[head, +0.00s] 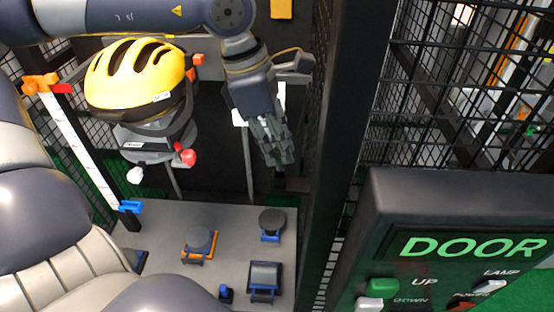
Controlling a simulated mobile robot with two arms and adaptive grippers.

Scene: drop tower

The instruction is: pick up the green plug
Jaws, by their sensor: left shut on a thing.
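My left gripper (277,150) hangs in the upper middle of the head view, its fingers pointing down. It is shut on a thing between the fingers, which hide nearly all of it. I take it to be the green plug, but its shape and colour do not show clearly. No other green plug stands out in the view. The gripper is in the air, above and behind the grey table, left of a dark post. My right gripper is not in view.
A yellow helmet (137,74) sits left of the gripper. The grey table (160,222) below holds several small blue and orange fixtures. A dark post (330,130) and mesh fence stand right. A DOOR panel (440,210) with buttons is at lower right.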

